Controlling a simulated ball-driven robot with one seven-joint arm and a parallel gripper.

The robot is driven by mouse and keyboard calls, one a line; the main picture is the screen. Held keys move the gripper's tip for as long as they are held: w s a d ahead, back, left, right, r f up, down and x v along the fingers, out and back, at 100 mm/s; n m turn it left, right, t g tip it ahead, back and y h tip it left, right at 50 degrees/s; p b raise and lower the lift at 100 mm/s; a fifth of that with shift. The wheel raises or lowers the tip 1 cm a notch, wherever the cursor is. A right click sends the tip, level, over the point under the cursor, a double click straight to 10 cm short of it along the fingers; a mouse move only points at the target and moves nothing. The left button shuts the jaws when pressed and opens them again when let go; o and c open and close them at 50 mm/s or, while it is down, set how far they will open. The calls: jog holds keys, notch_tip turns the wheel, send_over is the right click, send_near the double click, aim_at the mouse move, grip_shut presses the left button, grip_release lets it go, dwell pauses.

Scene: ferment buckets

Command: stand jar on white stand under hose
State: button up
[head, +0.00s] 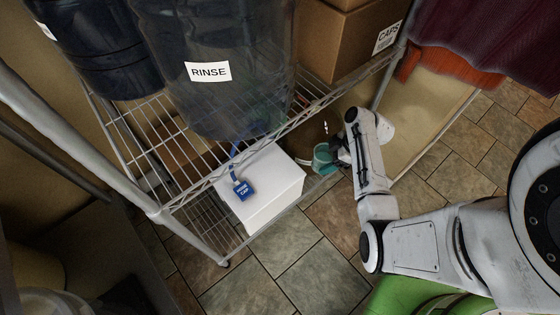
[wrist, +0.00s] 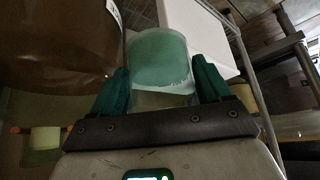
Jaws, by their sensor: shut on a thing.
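The jar (head: 324,158) is a small teal, see-through vessel. In the head view it is partly covered by my arm and sits just right of the white stand. My gripper (wrist: 160,82) is shut on the jar (wrist: 158,58), with a green finger on either side of it. The white stand (head: 268,192) is a white block on the low shelf. It shows behind the jar in the wrist view (wrist: 200,38). The hose (head: 233,160) hangs over the stand from the rinse bucket, with a blue tag (head: 243,188) at its end. The jar appears beside the stand, not on it.
The big RINSE bucket (head: 215,75) and a dark bucket (head: 100,45) stand on the wire shelf (head: 180,150) above. Cardboard boxes (head: 345,45) stand to the right. A rounded brown surface (wrist: 55,45) is close at left in the wrist view. The tiled floor (head: 310,275) in front is clear.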

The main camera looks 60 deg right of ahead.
jog(key=w+a, duration=0.2)
jog(key=w, duration=0.2)
jog(key=w+a+b, duration=0.1)
jog(key=w+a, duration=0.2)
jog(key=w, duration=0.1)
jog(key=w+a, duration=0.2)
jog(key=w, duration=0.3)
jog(key=shift+w+a+b, duration=0.1)
jog(key=shift+a+b, duration=0.15)
jog(key=shift+b, duration=0.05)
jog(key=shift+w+a+f+b, duration=0.15)
jog(key=shift+f+b, duration=0.25)
jog(key=shift+f, duration=0.5)
jog(key=shift+w+a+f+b, duration=0.15)
jog(key=shift+f+b, duration=0.25)
jog(key=shift+f, duration=0.45)
jog(key=shift+f, duration=0.15)
jog(key=o, duration=1.3)
